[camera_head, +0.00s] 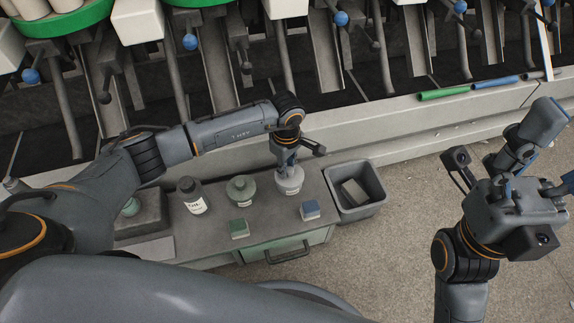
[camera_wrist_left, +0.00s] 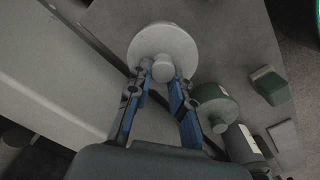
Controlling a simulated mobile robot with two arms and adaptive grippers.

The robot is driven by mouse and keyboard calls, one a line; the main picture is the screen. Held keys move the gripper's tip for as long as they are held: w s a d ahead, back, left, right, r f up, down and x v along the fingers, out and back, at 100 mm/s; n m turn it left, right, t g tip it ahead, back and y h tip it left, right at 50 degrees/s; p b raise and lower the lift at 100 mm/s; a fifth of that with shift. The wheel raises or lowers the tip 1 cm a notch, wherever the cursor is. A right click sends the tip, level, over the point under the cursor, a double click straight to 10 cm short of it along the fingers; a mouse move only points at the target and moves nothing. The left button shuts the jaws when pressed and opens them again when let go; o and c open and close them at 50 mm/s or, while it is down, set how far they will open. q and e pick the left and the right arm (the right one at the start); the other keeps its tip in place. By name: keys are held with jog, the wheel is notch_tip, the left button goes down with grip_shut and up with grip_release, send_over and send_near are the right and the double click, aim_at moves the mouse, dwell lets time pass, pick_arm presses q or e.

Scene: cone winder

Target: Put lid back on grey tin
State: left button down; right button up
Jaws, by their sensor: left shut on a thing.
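The grey tin (camera_head: 289,183), with a pale label, stands on the bench top near its right end. My left gripper (camera_head: 286,160) is above it, pointing down. In the left wrist view my left gripper (camera_wrist_left: 163,82) is shut on the round knob of the grey lid (camera_wrist_left: 165,40). The lid hides the tin from above there; I cannot tell whether it rests on the tin or hovers just over it. My right gripper (camera_head: 538,184) is off to the right, away from the bench, with its fingers apart and empty.
A green tin (camera_head: 241,189) and a dark bottle (camera_head: 191,196) stand left of the grey tin. A green block (camera_head: 239,229) and a blue block (camera_head: 310,209) lie toward the front edge. A grey bin (camera_head: 356,191) adjoins the bench's right end. The winder's ledge runs behind.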

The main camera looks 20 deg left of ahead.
pick_arm(q)
jog(key=c, duration=1.1)
grip_release()
jog(key=shift+o, duration=0.4)
jog(key=o, duration=0.4)
